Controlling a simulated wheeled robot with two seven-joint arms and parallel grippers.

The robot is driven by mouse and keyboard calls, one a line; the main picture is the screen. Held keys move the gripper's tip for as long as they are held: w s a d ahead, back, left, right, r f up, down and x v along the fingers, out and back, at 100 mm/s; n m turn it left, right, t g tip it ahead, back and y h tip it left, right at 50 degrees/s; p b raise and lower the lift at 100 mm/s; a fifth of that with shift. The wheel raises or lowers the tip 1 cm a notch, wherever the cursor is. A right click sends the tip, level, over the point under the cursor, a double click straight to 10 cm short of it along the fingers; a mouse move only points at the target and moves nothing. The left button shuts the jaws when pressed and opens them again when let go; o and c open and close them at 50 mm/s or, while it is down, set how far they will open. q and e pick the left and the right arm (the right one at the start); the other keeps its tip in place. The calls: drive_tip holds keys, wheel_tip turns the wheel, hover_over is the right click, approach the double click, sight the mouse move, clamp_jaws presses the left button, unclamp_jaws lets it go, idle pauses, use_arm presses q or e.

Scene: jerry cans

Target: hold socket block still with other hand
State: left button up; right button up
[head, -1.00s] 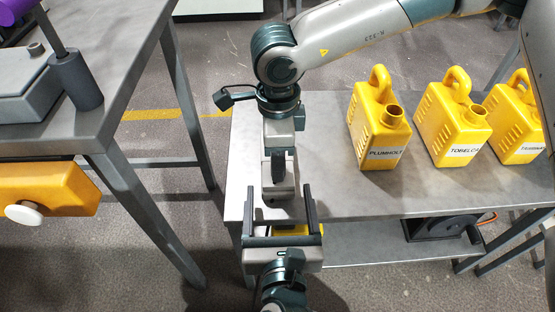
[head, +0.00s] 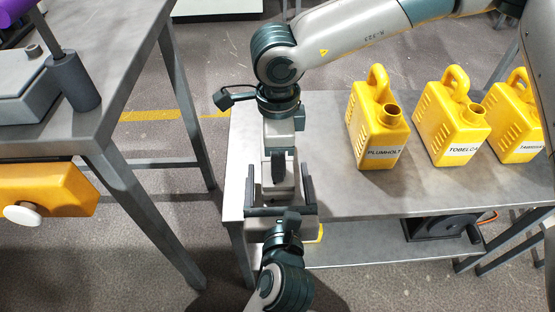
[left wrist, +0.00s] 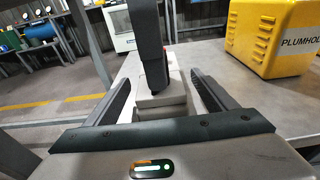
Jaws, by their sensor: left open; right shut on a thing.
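The socket block appears to be the light grey block (head: 287,192) near the left end of the metal bench; it also shows in the left wrist view (left wrist: 160,103). My right gripper (head: 279,168) comes down over it from above and is shut on it, with one dark finger showing on the near side. My left gripper (head: 280,188) points at the block from the near side. Its fingers are open, one on each side of the block, with visible gaps in the left wrist view (left wrist: 163,98). The block's underside and any socket are hidden.
Yellow jerry cans stand on the bench (head: 330,195) to the right: PLUMHOLT (head: 378,130), TOBELCA (head: 450,125) and a partly hidden third (head: 515,120). A dark box (head: 440,226) is on the lower shelf. Another table (head: 95,135) stands left, beyond a floor gap.

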use_arm(q)
drive_tip(key=shift+w+f, duration=0.2)
drive_tip(key=shift+w, duration=0.95)
drive_tip(key=shift+w+f, duration=0.15)
drive_tip(key=shift+w, duration=1)
drive_tip(key=c, duration=1.1)
drive_tip(key=shift+c, duration=0.8)
drive_tip(key=shift+f, duration=0.15)
